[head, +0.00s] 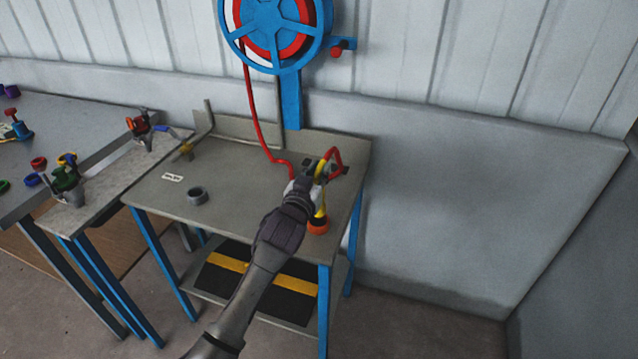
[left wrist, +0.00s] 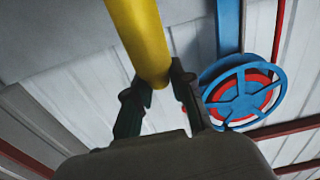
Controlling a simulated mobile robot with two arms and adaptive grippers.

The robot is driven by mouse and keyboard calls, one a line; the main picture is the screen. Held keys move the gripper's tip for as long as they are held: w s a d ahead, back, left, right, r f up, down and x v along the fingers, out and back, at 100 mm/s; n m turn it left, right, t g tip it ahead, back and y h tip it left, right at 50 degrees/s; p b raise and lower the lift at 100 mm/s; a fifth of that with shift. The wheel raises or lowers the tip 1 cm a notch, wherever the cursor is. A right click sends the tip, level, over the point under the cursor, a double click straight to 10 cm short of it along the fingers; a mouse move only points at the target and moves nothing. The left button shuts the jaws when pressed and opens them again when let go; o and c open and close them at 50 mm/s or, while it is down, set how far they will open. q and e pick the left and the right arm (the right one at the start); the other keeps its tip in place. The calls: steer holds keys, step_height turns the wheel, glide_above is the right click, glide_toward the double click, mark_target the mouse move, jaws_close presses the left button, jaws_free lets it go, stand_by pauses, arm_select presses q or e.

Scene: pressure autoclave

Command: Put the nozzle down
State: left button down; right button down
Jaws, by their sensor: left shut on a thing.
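The nozzle (head: 320,208) is yellow with an orange lower end, and it hangs roughly upright near the right side of the grey table (head: 240,200). My left gripper (head: 312,172) is shut on the nozzle's upper part. In the left wrist view the nozzle's yellow tube (left wrist: 138,35) sits between the two dark fingers of the left gripper (left wrist: 158,78). I cannot tell whether the orange end touches the tabletop. A red hose (head: 257,120) runs from the reel down to the table and loops up near the gripper. My right gripper is not in view.
A blue and red hose reel (head: 274,32) stands on a blue post behind the table; it also shows in the left wrist view (left wrist: 242,92). The tabletop's middle is clear.

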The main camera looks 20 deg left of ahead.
arm_select(q)
steer(key=shift+f, duration=1.85)
steer(key=shift+f, duration=0.2)
steer(key=c, duration=1)
jaws_free()
steer(key=shift+r, duration=0.25)
steer(key=s, duration=1.2)
steer(key=shift+s+a+b, duration=0.1)
steer(key=shift+a+b, duration=0.05)
steer(key=shift+b, duration=0.2)
